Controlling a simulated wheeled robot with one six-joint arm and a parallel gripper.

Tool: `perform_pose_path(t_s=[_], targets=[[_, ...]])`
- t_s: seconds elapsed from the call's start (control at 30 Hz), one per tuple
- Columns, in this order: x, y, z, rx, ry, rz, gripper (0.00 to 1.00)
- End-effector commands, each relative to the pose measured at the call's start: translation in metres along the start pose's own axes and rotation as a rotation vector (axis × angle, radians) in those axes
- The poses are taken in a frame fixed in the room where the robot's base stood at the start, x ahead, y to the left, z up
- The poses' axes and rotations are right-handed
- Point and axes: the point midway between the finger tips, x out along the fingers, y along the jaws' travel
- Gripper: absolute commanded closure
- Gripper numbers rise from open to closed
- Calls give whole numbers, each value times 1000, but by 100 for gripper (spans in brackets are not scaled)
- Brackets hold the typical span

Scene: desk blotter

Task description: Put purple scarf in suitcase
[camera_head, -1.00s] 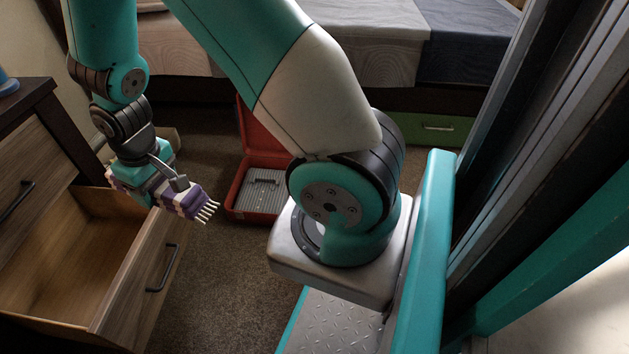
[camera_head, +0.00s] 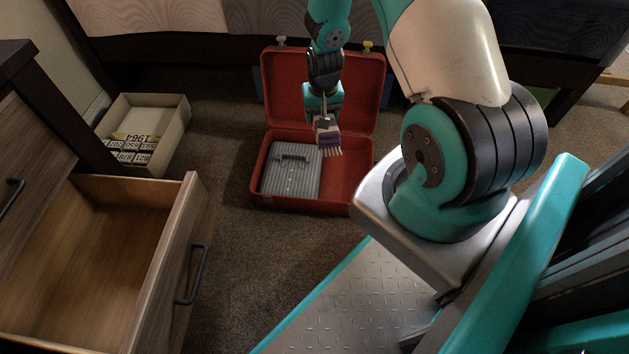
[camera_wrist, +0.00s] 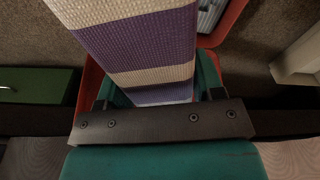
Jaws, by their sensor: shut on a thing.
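The purple and cream striped scarf (camera_head: 327,131) is folded, with a fringe at its lower end. My gripper (camera_head: 325,116) is shut on it and holds it up in front of the open suitcase in the head view. The scarf also fills the middle of the wrist view (camera_wrist: 140,45). The red suitcase (camera_head: 263,152) lies on the carpet with its lid raised. The scarf appears over its inside, near the middle; its exact height above the base is hard to tell. Part of the red suitcase edge shows in the wrist view (camera_wrist: 232,18).
A grey ridged item (camera_head: 305,178) lies in the suitcase's left part; the right part looks bare. An open, empty wooden drawer (camera_head: 185,235) stands at the left. A cream box (camera_head: 178,128) with number plates sits behind it. Carpet lies between drawer and suitcase.

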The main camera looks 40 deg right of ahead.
Motion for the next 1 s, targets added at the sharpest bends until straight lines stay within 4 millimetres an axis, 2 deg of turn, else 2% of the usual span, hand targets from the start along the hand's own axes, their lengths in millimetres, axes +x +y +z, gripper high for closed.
perform_pose_path(t_s=[0.03, 0.1, 0.2, 0.3, 0.47, 0.8, 0.9, 1.0], targets=[[30, 22, 2, 71, -5, 9, 64], [54, 46, 3, 152, -3, 18, 64], [80, 71, 6, 237, -1, 27, 64], [95, 85, 10, 287, 0, 33, 64], [120, 91, 14, 312, 0, 36, 64], [216, 89, 26, 308, 0, 36, 64], [238, 89, 29, 308, 0, 36, 64], [252, 89, 30, 308, 2, 36, 64]])
